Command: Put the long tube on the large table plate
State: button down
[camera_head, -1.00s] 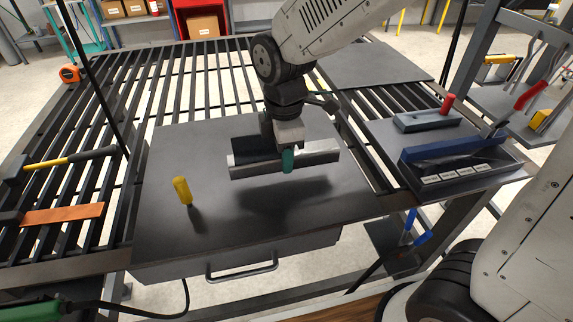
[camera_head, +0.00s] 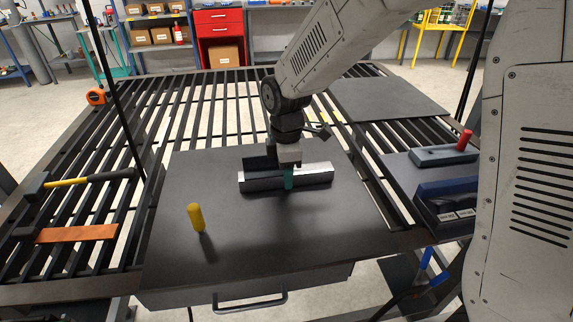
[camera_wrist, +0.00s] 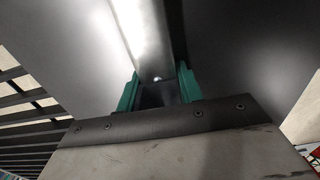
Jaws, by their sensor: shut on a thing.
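The long tube (camera_head: 318,175) is a square grey metal bar, lying crosswise in my gripper (camera_head: 288,180). In the head view it is just above or on the large dark table plate (camera_head: 250,232); I cannot tell whether it touches. A shadow lies close under it. In the wrist view the tube (camera_wrist: 146,30) runs away from the camera between the green fingers of my gripper (camera_wrist: 160,90). The fingers are shut on it near its middle. The part of the tube behind the gripper is hidden.
A yellow cylinder (camera_head: 196,217) stands on the plate at front left. A hammer (camera_head: 80,181) and an orange strip (camera_head: 77,233) lie on the slats at left. A tray (camera_head: 446,205) and a red-handled block (camera_head: 443,155) are at right.

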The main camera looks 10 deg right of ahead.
dwell(0.3)
jog(key=c, duration=0.9)
grip_release()
notch_tip(320, 180, up, 12)
jog(key=shift+r, duration=0.1)
jog(key=s+d+r+m, duration=0.3)
jog(key=s+d+m, duration=0.1)
jog(key=s+d, duration=0.2)
jog(key=s+d+r+m, duration=0.3)
jog(key=s+d+m, duration=0.2)
jog(key=s, duration=0.2)
jog(key=shift+s+d+f+m+t, duration=0.2)
jog(key=shift+s+d+f+m, duration=0.25)
jog(key=shift+s+d+m, duration=1.3)
jog(key=shift+s+d+f+m+t, duration=0.35)
jog(key=shift+s+m, duration=0.9)
jog(key=shift+s, duration=1.55)
jog(key=shift+s+d+f+m+t, duration=0.1)
jog(key=shift+s+d+f+m, duration=0.65)
jog(key=shift+s+m, duration=1.15)
